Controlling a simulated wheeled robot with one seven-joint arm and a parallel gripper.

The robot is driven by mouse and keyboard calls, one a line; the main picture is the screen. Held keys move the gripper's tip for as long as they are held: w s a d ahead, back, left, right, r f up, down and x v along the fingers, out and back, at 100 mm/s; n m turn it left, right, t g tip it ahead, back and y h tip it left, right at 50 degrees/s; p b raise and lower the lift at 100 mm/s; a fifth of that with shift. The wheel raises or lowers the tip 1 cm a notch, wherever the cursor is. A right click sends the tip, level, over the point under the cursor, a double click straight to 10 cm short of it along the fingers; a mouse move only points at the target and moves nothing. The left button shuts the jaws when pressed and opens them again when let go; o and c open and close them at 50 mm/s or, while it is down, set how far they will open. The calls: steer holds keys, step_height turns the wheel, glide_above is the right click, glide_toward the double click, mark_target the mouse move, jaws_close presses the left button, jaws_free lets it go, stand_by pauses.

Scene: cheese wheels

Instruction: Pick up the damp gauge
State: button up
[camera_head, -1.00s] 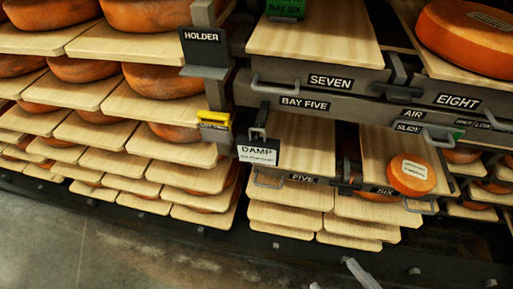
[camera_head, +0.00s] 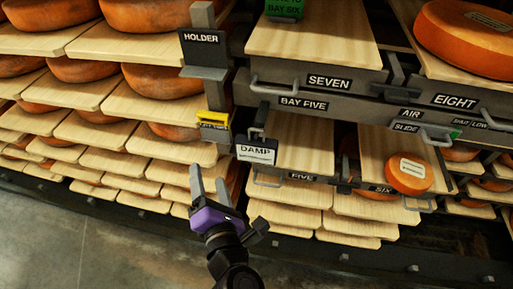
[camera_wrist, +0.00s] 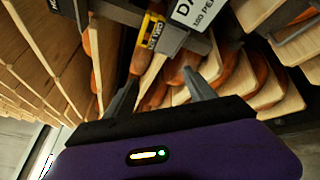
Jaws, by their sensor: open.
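A white plate lettered DAMP (camera_head: 257,151) hangs at the front of bay five, under a dark bracket. It also shows, cut off, at the top of the wrist view (camera_wrist: 192,14). A small yellow item with a dark label (camera_head: 214,120) sits on the grey post left of the plate; it shows in the wrist view too (camera_wrist: 150,30). I cannot tell which of these is the gauge. My gripper (camera_head: 208,175) is open and empty, below both and apart from them, fingers pointing up. In the wrist view its fingers (camera_wrist: 160,88) stand apart with the yellow item above the gap.
A HOLDER bracket (camera_head: 203,72) projects from the post above the yellow item. Boards with cheese wheels fill the racks on the left. Handles stick out from shelf five (camera_head: 264,181) and shelf seven (camera_head: 268,88). A small cheese (camera_head: 407,173) sits on shelf six. Floor is open at lower left.

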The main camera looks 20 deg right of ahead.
mark_target(255, 151)
steer(key=s+d+r+n+g+h, duration=0.25)
steer(key=d+n+h, duration=0.25)
steer(key=d+h, duration=0.4)
steer(key=shift+t, duration=0.25)
steer(key=shift+a+p+x, duration=0.25)
steer(key=shift+p+x, duration=0.5)
steer(key=shift+x, duration=3.35)
steer(key=shift+w, duration=0.15)
jaws_close()
